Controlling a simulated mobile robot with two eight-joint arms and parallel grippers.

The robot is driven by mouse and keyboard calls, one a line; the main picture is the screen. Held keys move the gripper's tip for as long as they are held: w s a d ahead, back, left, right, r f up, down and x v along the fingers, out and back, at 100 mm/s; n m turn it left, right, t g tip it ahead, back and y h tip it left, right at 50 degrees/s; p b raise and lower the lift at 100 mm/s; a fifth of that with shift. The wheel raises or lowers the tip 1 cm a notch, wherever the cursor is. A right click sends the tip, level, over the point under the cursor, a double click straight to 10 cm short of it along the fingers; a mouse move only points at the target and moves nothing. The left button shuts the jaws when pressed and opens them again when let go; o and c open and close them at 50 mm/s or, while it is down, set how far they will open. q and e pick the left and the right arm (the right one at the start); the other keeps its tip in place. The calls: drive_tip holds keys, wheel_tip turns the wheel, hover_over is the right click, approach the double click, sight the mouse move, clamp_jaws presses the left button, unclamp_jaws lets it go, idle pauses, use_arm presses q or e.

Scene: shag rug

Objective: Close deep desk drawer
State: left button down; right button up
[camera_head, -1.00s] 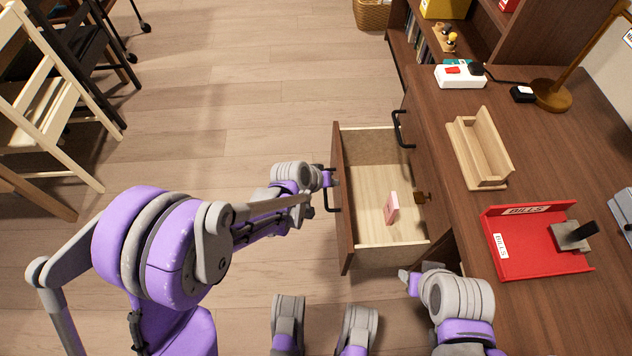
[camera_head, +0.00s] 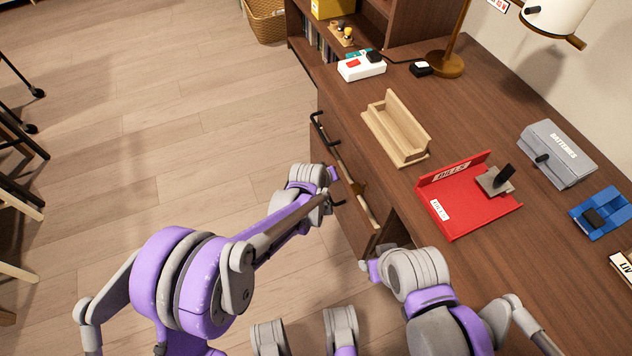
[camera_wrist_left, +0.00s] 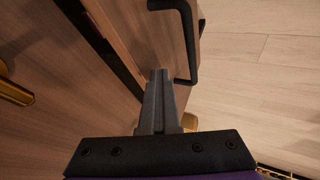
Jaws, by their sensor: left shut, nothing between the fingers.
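The deep desk drawer (camera_head: 352,226) is nearly shut in the head view. A narrow strip of its inside shows between its brown front and the desk. Its black handle (camera_head: 337,202) is partly hidden by my left gripper (camera_head: 333,178), which is at the outer face of the front. In the left wrist view my left gripper (camera_wrist_left: 160,90) is shut and empty, pointing at the wooden front beside the black handle (camera_wrist_left: 190,45). A dark gap runs along the front's edge there. My right gripper (camera_head: 370,268) is near the desk's front; its fingers are unclear.
The desk top (camera_head: 465,130) holds a wooden holder (camera_head: 400,130), a red tray (camera_head: 462,200), a white power strip (camera_head: 362,67) and a lamp. Another black handle (camera_head: 318,125) juts from the desk. Open floor (camera_head: 150,140) lies to the left.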

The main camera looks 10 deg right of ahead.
sight(343, 174)
use_arm(q)
drive_tip(key=shift+w+d, duration=0.15)
drive_tip(key=shift+d, duration=0.65)
drive_tip(key=shift+w+d, duration=0.15)
drive_tip(key=shift+d, duration=0.75)
use_arm(e)
drive_tip(key=shift+s+a+r, duration=0.1)
drive_tip(key=shift+r, duration=0.05)
use_arm(q)
drive_tip(key=shift+d+r, duration=0.1)
drive_tip(key=shift+d, duration=0.05)
